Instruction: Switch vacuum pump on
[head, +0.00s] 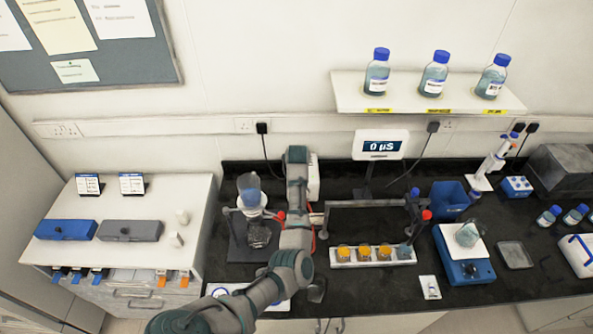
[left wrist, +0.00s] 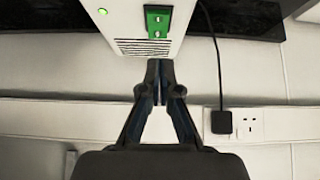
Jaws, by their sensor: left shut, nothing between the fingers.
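The vacuum pump is a white box, partly hidden behind my left arm in the head view (head: 314,180). In the left wrist view the pump (left wrist: 128,28) shows a vent grille, a green switch (left wrist: 157,21) with two small white marks, and a green light (left wrist: 103,12) that looks lit. My left gripper (left wrist: 163,65) is shut and empty, its tips close to the pump's vented edge and apart from the switch. I cannot tell whether the tips touch the casing. In the head view my left arm covers part of the pump. My right gripper is not in view.
Left of my arm stands a flask with a funnel (head: 250,195). A black plug and cable (left wrist: 221,120) run beside the pump.

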